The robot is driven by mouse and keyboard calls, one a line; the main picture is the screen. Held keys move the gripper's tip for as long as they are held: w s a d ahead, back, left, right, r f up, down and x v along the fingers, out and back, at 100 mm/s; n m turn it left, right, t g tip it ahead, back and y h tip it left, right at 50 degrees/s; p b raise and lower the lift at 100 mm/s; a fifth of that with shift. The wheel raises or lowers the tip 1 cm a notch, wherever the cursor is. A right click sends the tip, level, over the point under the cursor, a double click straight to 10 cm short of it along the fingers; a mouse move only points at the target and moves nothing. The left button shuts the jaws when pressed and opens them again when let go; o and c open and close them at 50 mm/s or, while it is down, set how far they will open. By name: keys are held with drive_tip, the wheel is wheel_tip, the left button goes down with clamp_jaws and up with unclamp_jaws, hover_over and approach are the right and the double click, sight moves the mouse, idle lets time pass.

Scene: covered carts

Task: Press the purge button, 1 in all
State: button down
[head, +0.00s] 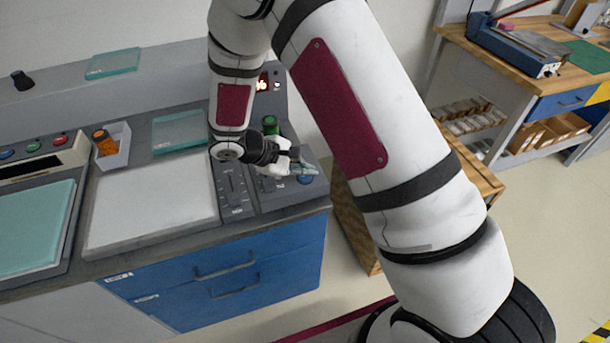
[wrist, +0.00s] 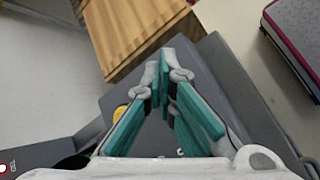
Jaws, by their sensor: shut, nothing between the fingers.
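My gripper (head: 304,170) is shut and empty over the right end of the grey console (head: 262,196). In the wrist view its teal fingers (wrist: 163,78) meet at the tips, above a grey surface. A blue button (head: 305,180) sits just under the fingertips in the head view, partly covered by them; I cannot tell whether they touch. A green knob or button (head: 270,124) stands behind my gripper. A yellow round piece (wrist: 121,112) shows left of the fingers in the wrist view, partly hidden. I cannot read which button is the purge button.
A white flat plate (head: 150,205), a teal lid (head: 180,130) and a bin with an orange item (head: 105,142) lie left. A wooden crate (head: 358,225) stands right of the blue drawers (head: 235,275).

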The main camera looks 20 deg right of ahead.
sight(306, 178)
drive_tip(key=shift+f, duration=0.45)
idle(0.5)
drive_tip(key=shift+r, duration=0.9)
drive_tip(key=shift+r+p, duration=1.05)
drive_tip(key=shift+r, duration=1.45)
drive_tip(key=shift+r, duration=0.1)
